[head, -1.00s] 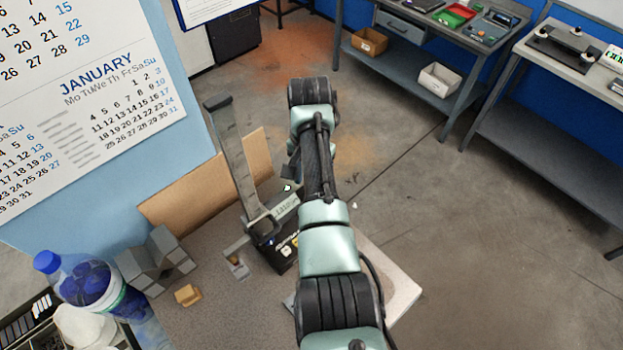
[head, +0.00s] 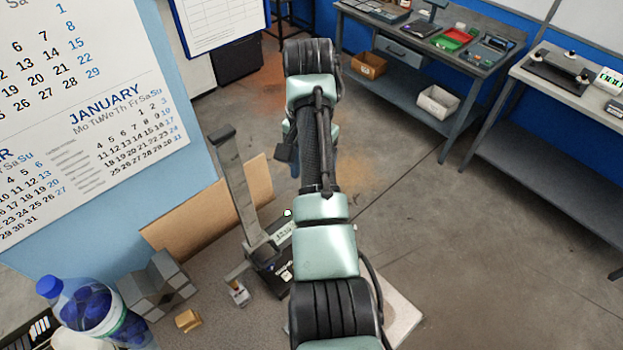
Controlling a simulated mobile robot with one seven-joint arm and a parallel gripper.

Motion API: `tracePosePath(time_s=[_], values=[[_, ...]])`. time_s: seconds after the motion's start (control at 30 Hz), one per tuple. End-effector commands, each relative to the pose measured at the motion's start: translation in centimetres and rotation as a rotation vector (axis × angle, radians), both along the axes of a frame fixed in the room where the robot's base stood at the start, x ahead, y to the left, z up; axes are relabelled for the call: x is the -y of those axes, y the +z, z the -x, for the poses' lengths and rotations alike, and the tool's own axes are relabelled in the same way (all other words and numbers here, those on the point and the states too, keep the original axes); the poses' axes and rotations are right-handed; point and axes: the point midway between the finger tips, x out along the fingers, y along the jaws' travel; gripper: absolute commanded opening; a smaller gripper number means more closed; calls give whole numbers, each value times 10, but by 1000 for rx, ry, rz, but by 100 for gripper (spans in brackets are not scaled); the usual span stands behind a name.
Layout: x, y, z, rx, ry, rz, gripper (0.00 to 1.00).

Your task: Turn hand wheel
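I cannot make out a hand wheel in the head view. A bench device with a tall grey column (head: 238,187) and a dark base (head: 272,272) stands on the table, left of my arm. The base has pale labels and a small green light. My arm rises through the middle of the view and covers the area right of the base. My gripper's fingers do not show; they are out of sight behind the arm links.
A blue-capped bottle (head: 95,308), a grey V-shaped block (head: 157,285) and a small tan block (head: 188,320) are on the table (head: 215,325) at left. A brown board (head: 210,212) stands behind. Workbenches (head: 425,95) are at back right; open floor lies between.

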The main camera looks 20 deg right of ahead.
Motion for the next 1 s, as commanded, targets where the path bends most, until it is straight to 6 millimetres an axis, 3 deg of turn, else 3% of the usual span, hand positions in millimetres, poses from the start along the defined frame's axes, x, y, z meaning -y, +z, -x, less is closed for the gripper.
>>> tracePosePath(time_s=[0.03,0.2,1.0], values=[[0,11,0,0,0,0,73],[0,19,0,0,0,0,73],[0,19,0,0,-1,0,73]])
